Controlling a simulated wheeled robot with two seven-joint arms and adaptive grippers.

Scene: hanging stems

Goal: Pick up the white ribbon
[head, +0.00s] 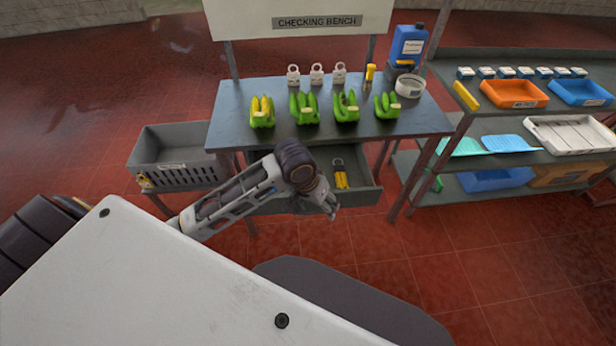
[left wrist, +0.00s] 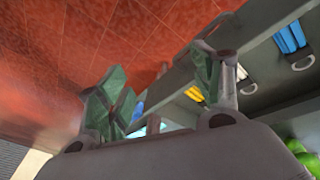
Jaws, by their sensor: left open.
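The open drawer (head: 366,196) under the bench holds a yellow strip bundle (head: 341,174) with a pale ring, which also shows in the left wrist view (left wrist: 194,93). That view also shows a blue strip bundle (left wrist: 290,38) with a white ring in the drawer. My left gripper (head: 331,205) is at the drawer's front, its fingers apart and empty in the left wrist view (left wrist: 165,88). My arm hides part of the drawer. My right gripper is not in view.
On the bench (head: 235,105) stand several banana bunches (head: 305,107), white ring-topped pieces (head: 317,74), a white round tub or roll (head: 410,86) and a blue jug (head: 408,45). A grey crate (head: 172,172) is left; a shelf (head: 500,155) with trays is right.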

